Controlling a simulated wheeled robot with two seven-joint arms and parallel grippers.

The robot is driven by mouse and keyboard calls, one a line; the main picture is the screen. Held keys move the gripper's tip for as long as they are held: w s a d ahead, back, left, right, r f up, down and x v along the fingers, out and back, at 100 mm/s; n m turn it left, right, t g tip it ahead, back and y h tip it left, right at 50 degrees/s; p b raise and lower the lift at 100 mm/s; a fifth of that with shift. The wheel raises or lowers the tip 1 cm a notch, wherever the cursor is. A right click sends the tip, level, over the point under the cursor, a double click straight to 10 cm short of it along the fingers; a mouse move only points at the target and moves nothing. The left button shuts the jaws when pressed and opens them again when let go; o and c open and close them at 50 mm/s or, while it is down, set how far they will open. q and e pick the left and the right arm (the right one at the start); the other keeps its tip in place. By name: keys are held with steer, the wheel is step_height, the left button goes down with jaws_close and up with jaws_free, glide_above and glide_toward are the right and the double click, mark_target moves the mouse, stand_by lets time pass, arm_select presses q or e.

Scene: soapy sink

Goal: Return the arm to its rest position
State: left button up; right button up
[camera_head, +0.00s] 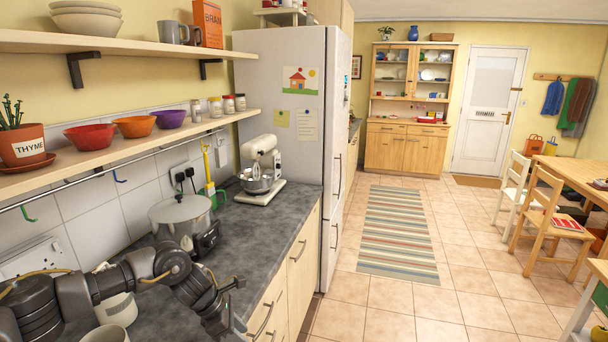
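My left arm comes in from the left over the dark grey worktop (262,221). It reaches to the right in front of the lidded pot (180,214). My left gripper (222,322) is low in the picture, above the worktop's front edge and near the drawer fronts. Its fingers are small and dark, and I cannot tell whether they are open or shut. I see no object clearly held in it. My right arm and gripper are not in view.
A white container (117,300) stands close beside my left arm, with a pale mug (105,334) in front of it. A black appliance (206,240) stands by the pot. A stand mixer (262,170) is farther back. Shelves hang above; open floor lies right.

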arm_select(q)
steer(key=s+d+f+n+h, duration=0.35)
steer(key=d+f+n, duration=0.4)
steer(key=d, duration=0.25)
steer(key=s+d+f+n+h, duration=0.2)
steer(key=s+d+f+n, duration=0.35)
steer(key=d+f, duration=0.4)
steer(key=s+d+f+n+t, duration=0.3)
steer(key=s+d+f+n, duration=0.3)
steer(key=s+f+n, duration=0.5)
steer(key=s+a+f+n+t+y, duration=0.1)
steer(key=s+a+f+n+y, duration=0.2)
steer(key=s+a+f+n, duration=0.35)
steer(key=s+a+f+n+y, duration=0.3)
steer(key=s+a+f+n, duration=0.1)
steer(key=a+f+n, duration=0.55)
steer(key=s+a+f+n+g+y+b, duration=0.1)
steer(key=s+a+f+n, duration=0.3)
steer(key=s+a, duration=0.6)
steer(key=s+a+f+n+g+y, duration=0.3)
steer(key=s+a+f+n+y, duration=0.1)
steer(key=s+a, duration=0.6)
steer(key=s+f, duration=0.1)
steer(key=s, duration=0.2)
steer(key=shift+s+a+f+n+b, duration=0.15)
steer(key=shift+a+f+n+b, duration=0.15)
steer(key=shift+a+f+b, duration=0.1)
